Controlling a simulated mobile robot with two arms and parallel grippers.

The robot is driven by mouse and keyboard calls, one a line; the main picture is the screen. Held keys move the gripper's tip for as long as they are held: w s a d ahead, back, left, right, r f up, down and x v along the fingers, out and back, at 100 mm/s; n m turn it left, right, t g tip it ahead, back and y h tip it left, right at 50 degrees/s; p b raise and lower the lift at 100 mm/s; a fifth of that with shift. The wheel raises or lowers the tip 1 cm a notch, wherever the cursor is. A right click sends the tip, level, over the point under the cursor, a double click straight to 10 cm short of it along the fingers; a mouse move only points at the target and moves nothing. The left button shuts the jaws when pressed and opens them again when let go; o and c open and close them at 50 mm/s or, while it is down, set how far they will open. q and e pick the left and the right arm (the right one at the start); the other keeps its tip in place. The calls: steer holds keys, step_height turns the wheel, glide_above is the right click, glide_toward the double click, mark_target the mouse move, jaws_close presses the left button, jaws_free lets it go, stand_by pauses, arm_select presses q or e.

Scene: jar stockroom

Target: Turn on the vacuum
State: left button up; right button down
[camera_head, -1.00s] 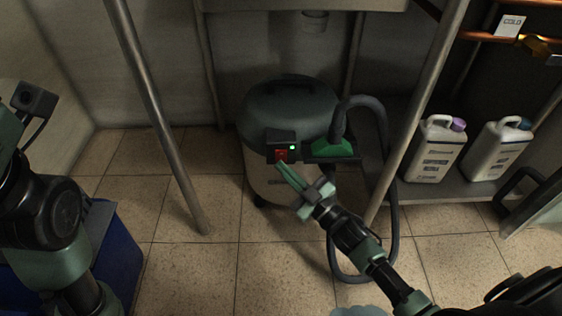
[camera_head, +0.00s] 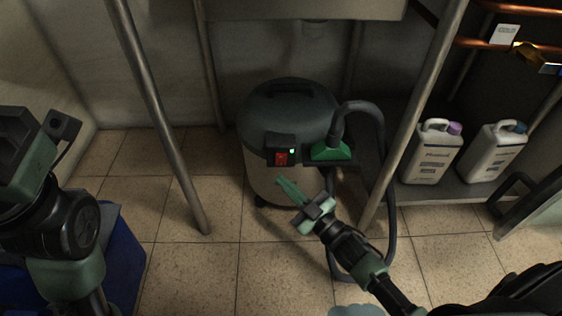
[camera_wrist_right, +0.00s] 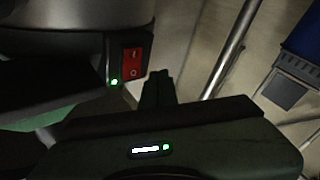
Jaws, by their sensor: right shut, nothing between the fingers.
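The vacuum (camera_head: 287,108) is a round drum with a dark lid and a lighter body, standing on the tiled floor under the sink or counter. Its red rocker switch (camera_head: 281,159) is on a black box at the front, beside a lit green light (camera_head: 292,151). The switch also shows in the right wrist view (camera_wrist_right: 132,61), with the green light (camera_wrist_right: 114,82) lit. My right gripper (camera_head: 281,182) is shut and empty, just below the switch and apart from it. My left arm shows at the left edge, but its gripper fingers are not visible.
Metal legs (camera_head: 160,115) stand left and right of the vacuum. Two white jugs (camera_head: 432,152) sit on a low shelf at right. A blue bin (camera_head: 124,255) is at lower left.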

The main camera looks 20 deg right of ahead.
steer(key=shift+s+a+r+p, duration=0.1)
steer(key=shift+s+a+p, duration=0.15)
steer(key=shift+s, duration=0.4)
steer(key=shift+s+a+r+p, duration=0.1)
steer(key=shift+s+p, duration=0.2)
steer(key=shift+s, duration=0.3)
